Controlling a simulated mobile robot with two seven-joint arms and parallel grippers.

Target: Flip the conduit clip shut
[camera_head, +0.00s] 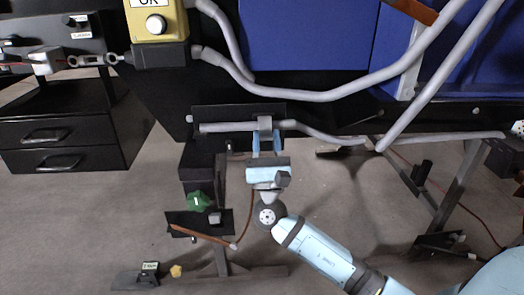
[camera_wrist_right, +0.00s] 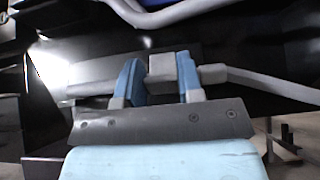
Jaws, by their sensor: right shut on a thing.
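The conduit clip (camera_head: 265,123) is a small grey block on a thin grey conduit (camera_head: 225,127), in front of a dark plate (camera_head: 215,112) below the large grey pipes. My right gripper (camera_head: 267,136) reaches up to it from below, with its blue fingers on either side. In the right wrist view the clip (camera_wrist_right: 162,68) sits between the two blue fingertips (camera_wrist_right: 161,75), and the gripper is shut on it. The conduit (camera_wrist_right: 265,84) runs on to the right there. Whether the clip is flipped open or shut cannot be told. My left gripper is not in view.
A yellow box marked OK (camera_head: 155,22) hangs at upper left. Thick grey pipes (camera_head: 300,92) cross above the clip. A stand with a green knob (camera_head: 198,201) and a brown cable (camera_head: 205,234) is left of my arm. A black drawer unit (camera_head: 60,135) stands far left.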

